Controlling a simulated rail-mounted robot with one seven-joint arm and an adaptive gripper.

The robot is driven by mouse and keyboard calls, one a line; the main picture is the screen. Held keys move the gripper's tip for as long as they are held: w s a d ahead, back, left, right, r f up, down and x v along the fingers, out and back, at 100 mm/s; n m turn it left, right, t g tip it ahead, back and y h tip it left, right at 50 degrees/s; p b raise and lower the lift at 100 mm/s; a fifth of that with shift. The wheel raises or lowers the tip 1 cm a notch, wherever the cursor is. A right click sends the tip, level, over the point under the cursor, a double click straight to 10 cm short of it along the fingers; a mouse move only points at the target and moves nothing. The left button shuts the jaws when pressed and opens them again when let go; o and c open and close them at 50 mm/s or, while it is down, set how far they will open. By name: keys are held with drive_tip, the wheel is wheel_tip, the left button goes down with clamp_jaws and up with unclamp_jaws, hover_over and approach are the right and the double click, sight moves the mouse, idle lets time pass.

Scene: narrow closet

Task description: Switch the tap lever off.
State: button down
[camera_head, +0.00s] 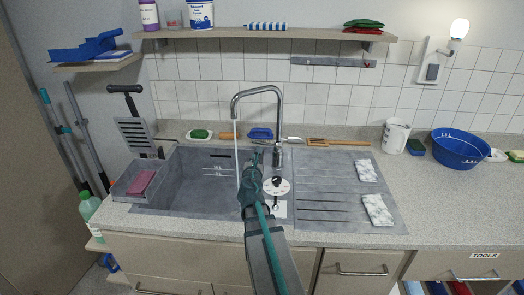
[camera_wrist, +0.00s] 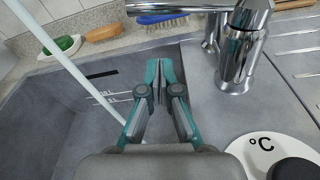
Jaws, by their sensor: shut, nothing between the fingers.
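The chrome tap (camera_head: 278,155) stands at the back rim of the sink, its tall spout (camera_head: 258,90) arching left. A thin stream of water (camera_head: 236,150) falls from it into the basin; the stream also crosses the left of the wrist view (camera_wrist: 62,58). In the wrist view, a chrome bar that appears to be the lever (camera_wrist: 190,6) juts left from the top of the tap body (camera_wrist: 238,58). My gripper (camera_wrist: 158,66) is shut and empty over the basin, left of the tap body and below the bar in the picture. It looks apart from both. In the head view my gripper (camera_head: 257,155) hides part of this area.
A white °C dial with a black knob (camera_head: 276,187) sits right of my gripper. A green scrubber (camera_wrist: 60,46), a wooden brush (camera_wrist: 103,33) and a blue brush (camera_wrist: 162,18) lie behind the basin. The ribbed drainer (camera_head: 335,205) holds two white cloths.

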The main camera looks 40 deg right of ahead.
drive_tip(key=shift+w+d+r+p, duration=0.15)
drive_tip(key=shift+d+r+p, duration=0.15)
drive_tip(key=shift+r+p, duration=0.3)
drive_tip(key=shift+w+d+r+p, duration=0.15)
drive_tip(key=shift+d+r+p, duration=0.2)
drive_tip(key=shift+r+p, duration=0.2)
drive_tip(key=shift+w+d+r+p, duration=0.15)
drive_tip(key=shift+d+r+p, duration=0.15)
drive_tip(key=shift+r+p, duration=0.3)
